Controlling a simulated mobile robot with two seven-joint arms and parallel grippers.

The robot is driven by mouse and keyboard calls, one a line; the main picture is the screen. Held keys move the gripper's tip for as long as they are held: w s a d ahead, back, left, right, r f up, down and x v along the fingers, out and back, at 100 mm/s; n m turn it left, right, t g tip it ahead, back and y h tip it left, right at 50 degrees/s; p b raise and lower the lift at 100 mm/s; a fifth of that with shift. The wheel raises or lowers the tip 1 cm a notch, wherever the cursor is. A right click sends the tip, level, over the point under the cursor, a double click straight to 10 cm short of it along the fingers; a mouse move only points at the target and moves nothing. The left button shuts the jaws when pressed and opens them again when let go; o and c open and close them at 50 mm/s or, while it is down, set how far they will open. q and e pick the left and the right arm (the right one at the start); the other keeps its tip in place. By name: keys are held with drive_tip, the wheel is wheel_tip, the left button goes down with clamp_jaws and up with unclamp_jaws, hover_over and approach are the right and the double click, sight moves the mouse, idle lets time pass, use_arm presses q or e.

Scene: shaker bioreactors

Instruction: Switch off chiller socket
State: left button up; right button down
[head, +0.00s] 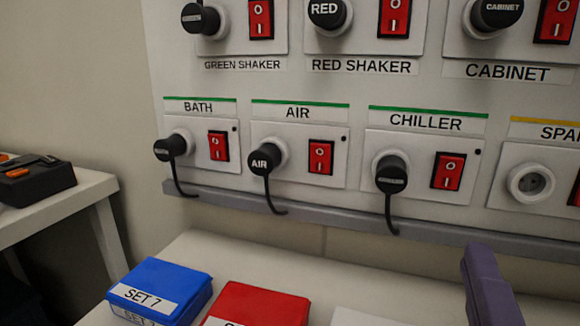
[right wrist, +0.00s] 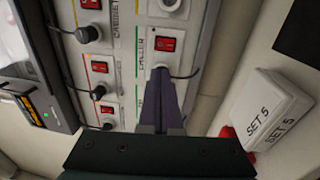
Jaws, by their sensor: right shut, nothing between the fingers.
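The chiller socket panel (head: 419,150) is in the lower row of the wall board in the head view, under a CHILLER label with a green stripe. Its red rocker switch (head: 448,171) shows O above I; I cannot tell which side is pressed. A black plug (head: 391,174) sits left of the switch, its cable hanging down. My right gripper (head: 480,252) is shut and empty, below and right of the switch. In the right wrist view its fingers (right wrist: 160,84) point toward the chiller switch (right wrist: 166,44) and partly cover the plug. My left gripper is not in view.
AIR (head: 320,157) and BATH (head: 218,146) switches are to the left, an empty spare socket (head: 531,183) to the right. A grey ledge (head: 340,219) runs below. Blue (head: 160,285) and red (head: 262,305) boxes stand on the table.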

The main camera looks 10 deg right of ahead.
sight(446, 166)
drive_tip(key=p+x, duration=0.3)
drive_tip(key=x, duration=1)
drive_tip(key=shift+w+d, duration=0.25)
drive_tip(key=shift+w, duration=0.05)
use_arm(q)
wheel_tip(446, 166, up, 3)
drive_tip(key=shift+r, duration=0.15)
